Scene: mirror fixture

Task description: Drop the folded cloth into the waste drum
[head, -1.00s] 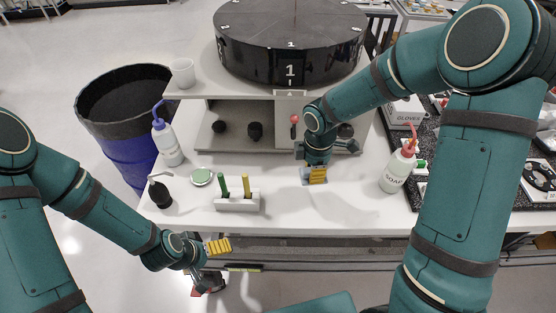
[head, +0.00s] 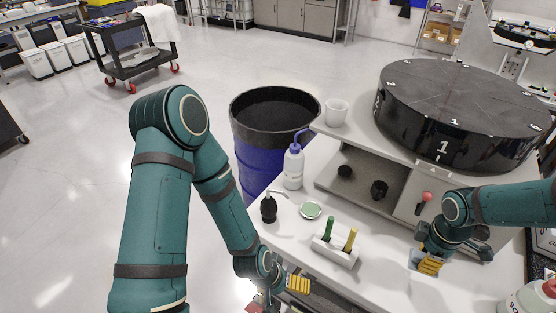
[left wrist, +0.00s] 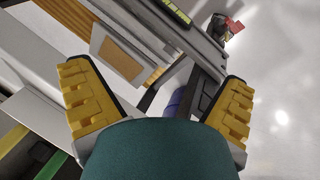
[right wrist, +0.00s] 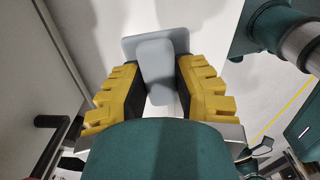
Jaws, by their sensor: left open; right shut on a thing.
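The folded cloth (right wrist: 155,58) is a blue-grey flat piece between the yellow fingers of my right gripper (right wrist: 160,90), which is shut on it. In the head view, an edge of the cloth shows beside the right gripper (head: 430,264), at or just above the white bench top; I cannot tell whether it touches. The waste drum (head: 250,140), blue with a black rim and dark open mouth, stands on the floor left of the bench, well away from the cloth. My left gripper (head: 290,284) is open and empty by the bench's front edge; its fingers also show in the left wrist view (left wrist: 160,95).
A wash bottle (head: 293,168), a black pump bottle (head: 268,208), a green-topped dish (head: 310,210) and a white holder (head: 335,250) stand between cloth and drum. A white cup (head: 336,112) sits on the shelf beside a black turntable (head: 460,110). Floor left of the drum is clear.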

